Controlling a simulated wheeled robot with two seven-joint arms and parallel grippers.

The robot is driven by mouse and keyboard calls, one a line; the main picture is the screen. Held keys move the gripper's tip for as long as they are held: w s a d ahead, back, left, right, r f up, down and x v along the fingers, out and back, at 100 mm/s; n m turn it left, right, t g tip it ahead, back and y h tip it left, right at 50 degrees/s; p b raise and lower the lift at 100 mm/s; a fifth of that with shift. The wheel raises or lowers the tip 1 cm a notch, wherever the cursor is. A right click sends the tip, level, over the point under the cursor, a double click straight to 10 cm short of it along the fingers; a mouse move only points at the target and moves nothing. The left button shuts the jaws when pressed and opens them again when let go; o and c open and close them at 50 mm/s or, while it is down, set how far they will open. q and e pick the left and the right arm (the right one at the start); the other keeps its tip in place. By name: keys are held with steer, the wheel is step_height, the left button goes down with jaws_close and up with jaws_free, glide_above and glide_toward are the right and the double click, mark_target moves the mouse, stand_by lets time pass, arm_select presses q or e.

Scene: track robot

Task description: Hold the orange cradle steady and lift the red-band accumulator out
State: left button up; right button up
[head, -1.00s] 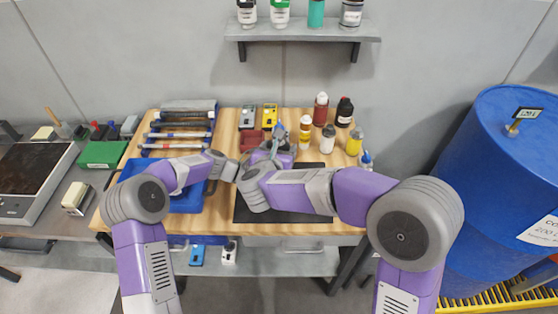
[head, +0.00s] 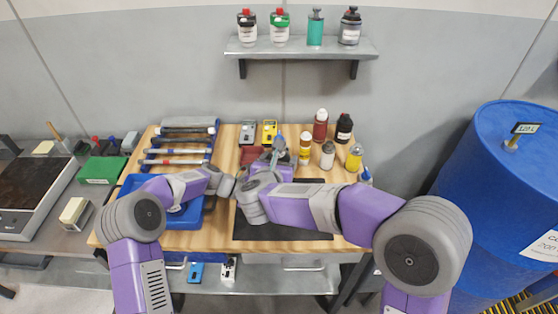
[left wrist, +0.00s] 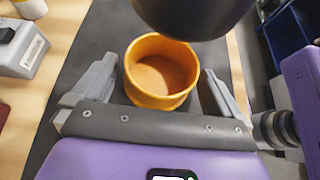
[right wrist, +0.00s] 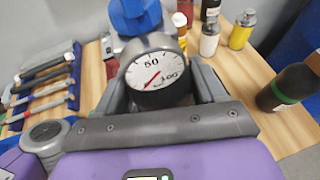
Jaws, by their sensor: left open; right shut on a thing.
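The orange cradle (left wrist: 160,75), a round open cup, stands on the dark mat; its inside looks empty in the left wrist view. My left gripper (left wrist: 158,88) is open, with one finger on each side of the cradle. A dark round body (left wrist: 190,15), which I take for the accumulator, hangs above the cradle. My right gripper (right wrist: 160,88) is shut on a dark body (right wrist: 162,98). A white dial (right wrist: 155,70) shows directly above that body; I cannot tell whether they are joined. No red band shows. My arms hide the cradle in the head view.
A dark bottle with a green band (right wrist: 292,86) stands at the right. Several bottles (head: 327,152) stand at the table's back right. Tools lie in a rack (head: 180,145) beside a blue tray (head: 180,215). The front of the dark mat (head: 285,231) is clear.

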arm_select(q)
steer(key=v, duration=1.1)
